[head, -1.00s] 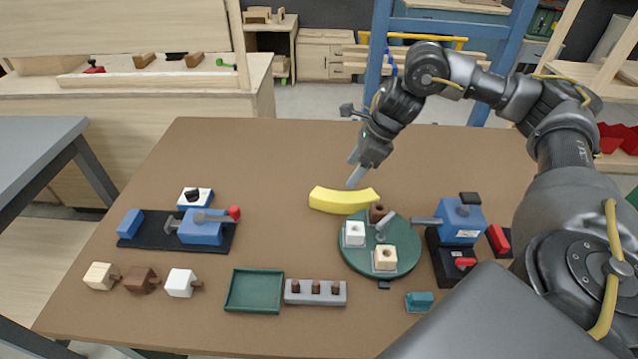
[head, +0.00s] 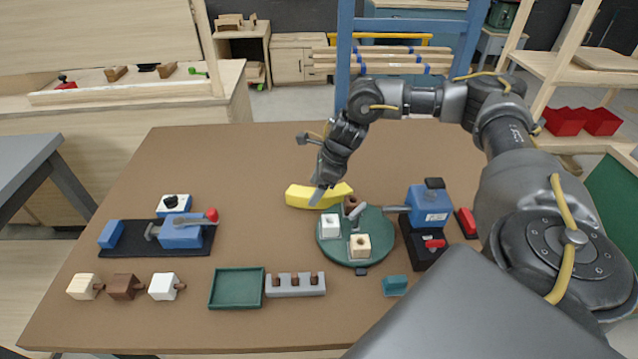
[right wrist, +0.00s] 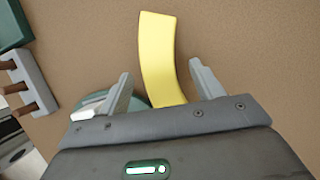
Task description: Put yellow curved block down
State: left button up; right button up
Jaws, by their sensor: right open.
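The yellow curved block (head: 302,195) lies on the brown table, just behind the round green turntable (head: 344,251). My right gripper (head: 319,196) is over the block's right half in the head view. In the right wrist view the block (right wrist: 160,55) runs up and away between the two fingers of the gripper (right wrist: 158,82). The fingers are spread, with a gap on each side of the block. The block's near end is hidden behind the gripper body. My left gripper is not in view.
The turntable holds a white block (head: 330,226), a light wood block (head: 360,246) and a brown one. A blue clamp (head: 429,206) stands at its right. A green tray (head: 236,288) and grey peg rack (head: 296,285) lie in front. The table behind the block is clear.

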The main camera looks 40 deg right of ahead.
jog(key=shift+x, duration=1.2)
jog(key=shift+r, duration=0.1)
jog(key=c, duration=1.3)
